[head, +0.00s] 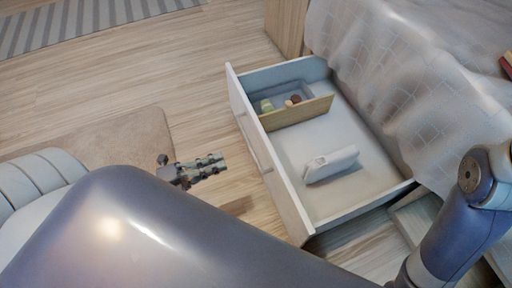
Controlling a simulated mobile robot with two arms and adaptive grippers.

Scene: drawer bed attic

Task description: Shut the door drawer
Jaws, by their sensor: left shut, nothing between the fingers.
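The drawer (272,160) stands pulled out from under the bed, with its white front panel facing left. My left gripper (222,164) is shut and empty. It appears just left of the drawer front in the picture, apart from it, over the floor. My right gripper is not in view.
The bed with a draped blanket (390,70) is at the right. A beige rug (120,145) and a striped rug (90,20) lie on the wooden floor at left. A cushioned seat (40,180) stands at the left edge. Floor left of the drawer is clear.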

